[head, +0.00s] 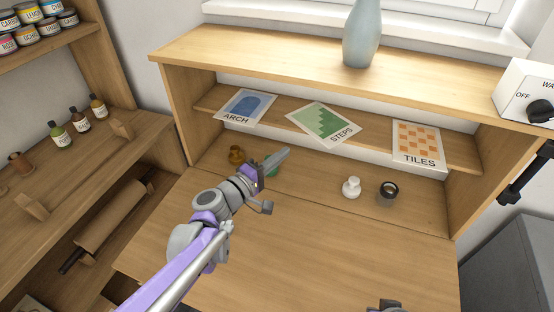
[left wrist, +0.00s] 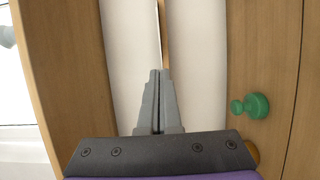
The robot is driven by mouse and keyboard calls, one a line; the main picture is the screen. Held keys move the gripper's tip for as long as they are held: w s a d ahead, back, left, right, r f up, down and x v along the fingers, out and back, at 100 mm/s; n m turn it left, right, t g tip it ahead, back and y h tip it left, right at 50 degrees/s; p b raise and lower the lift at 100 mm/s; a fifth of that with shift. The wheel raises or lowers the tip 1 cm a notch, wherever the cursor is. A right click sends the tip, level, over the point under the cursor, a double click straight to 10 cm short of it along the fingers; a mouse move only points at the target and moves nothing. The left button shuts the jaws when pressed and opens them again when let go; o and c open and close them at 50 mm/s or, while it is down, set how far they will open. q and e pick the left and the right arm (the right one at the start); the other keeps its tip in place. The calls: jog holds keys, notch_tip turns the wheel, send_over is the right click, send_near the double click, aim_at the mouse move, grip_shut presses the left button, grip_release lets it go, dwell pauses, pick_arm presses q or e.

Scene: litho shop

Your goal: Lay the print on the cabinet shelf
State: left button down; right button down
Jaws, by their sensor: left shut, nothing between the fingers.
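Three prints lie on the cabinet shelf (head: 275,120). The blue ARCH print (head: 247,106) is at the left, the green STEPS print (head: 320,124) in the middle, the orange TILES print (head: 417,144) at the right. The STEPS print lies turned, and its lower corner reaches past the shelf's front edge. My left gripper (head: 284,154) is shut and empty, in front of and below the STEPS print, apart from it. In the left wrist view its shut fingers (left wrist: 158,78) have nothing between them.
Under the shelf stand an amber knobbed piece (head: 236,155), a green one (left wrist: 255,105) partly hidden by my gripper in the head view, a white one (head: 351,187) and a dark ring-shaped one (head: 388,192). A vase (head: 362,35) stands on the cabinet top. The front worktop is clear.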

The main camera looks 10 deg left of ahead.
aim_at(320, 141)
jog(key=shift+r, duration=0.1)
jog(key=shift+w+r, duration=0.1)
pick_arm(q)
jog(key=w+d, duration=0.5)
jog(key=d, duration=0.1)
jog(key=shift+w+d, duration=0.15)
jog(key=shift+d, duration=0.25)
pick_arm(e)
jog(key=shift+r+p, duration=0.3)
jog(key=shift+p, duration=0.15)
jog(key=shift+r, duration=0.1)
pick_arm(q)
jog(key=shift+w+d, duration=0.2)
jog(key=shift+d, duration=0.7)
jog(key=shift+a, duration=0.1)
